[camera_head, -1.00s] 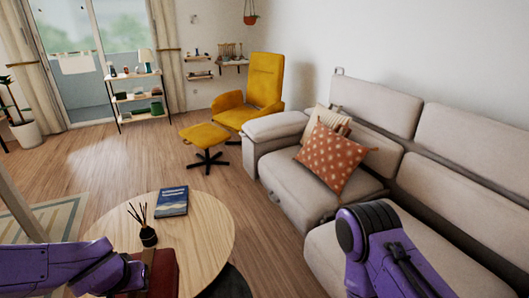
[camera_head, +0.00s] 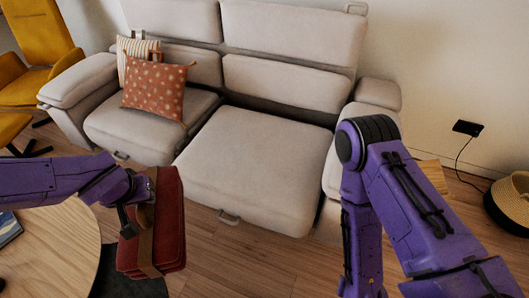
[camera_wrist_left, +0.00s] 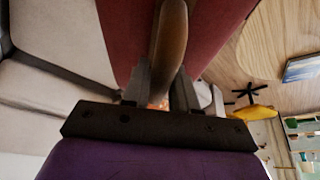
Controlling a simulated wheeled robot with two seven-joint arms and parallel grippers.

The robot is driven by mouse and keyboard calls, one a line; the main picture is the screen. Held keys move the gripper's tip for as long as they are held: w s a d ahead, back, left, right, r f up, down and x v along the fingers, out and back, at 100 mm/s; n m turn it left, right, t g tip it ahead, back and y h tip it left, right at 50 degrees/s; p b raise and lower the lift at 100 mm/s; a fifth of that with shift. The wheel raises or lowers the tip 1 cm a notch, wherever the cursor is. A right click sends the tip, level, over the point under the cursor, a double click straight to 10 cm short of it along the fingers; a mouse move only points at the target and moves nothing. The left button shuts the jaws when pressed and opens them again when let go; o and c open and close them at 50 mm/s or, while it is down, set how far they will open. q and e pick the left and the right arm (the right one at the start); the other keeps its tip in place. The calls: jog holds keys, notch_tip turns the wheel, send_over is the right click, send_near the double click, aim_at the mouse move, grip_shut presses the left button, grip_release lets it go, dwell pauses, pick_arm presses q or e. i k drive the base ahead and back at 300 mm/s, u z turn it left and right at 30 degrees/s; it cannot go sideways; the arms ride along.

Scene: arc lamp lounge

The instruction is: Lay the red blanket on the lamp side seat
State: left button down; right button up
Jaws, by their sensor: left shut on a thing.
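The folded red blanket (camera_head: 172,222) has a brown strap and handle. It hangs upright from my left gripper (camera_head: 140,203), above the floor between the round table and the sofa. In the left wrist view, the left gripper's fingers (camera_wrist_left: 160,90) are closed on the brown handle, with the red blanket (camera_wrist_left: 118,35) behind it. The grey sofa has a left seat (camera_head: 140,125) with cushions on it and a bare right seat (camera_head: 255,165). No lamp shows beside the sofa, so I cannot tell which seat is the lamp side. My right arm is in view, but its gripper is not.
The round wooden table (camera_head: 65,245) is at lower left. A dotted orange cushion (camera_head: 157,92) and a striped cushion (camera_head: 132,52) lean on the left seat. A woven basket (camera_head: 515,200) stands at far right. Yellow chair (camera_head: 35,55) is at upper left.

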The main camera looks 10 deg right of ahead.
aim_at(253, 158)
jog(key=z, duration=0.1)
jog(key=i, duration=1.15)
jog(key=z, duration=1.7)
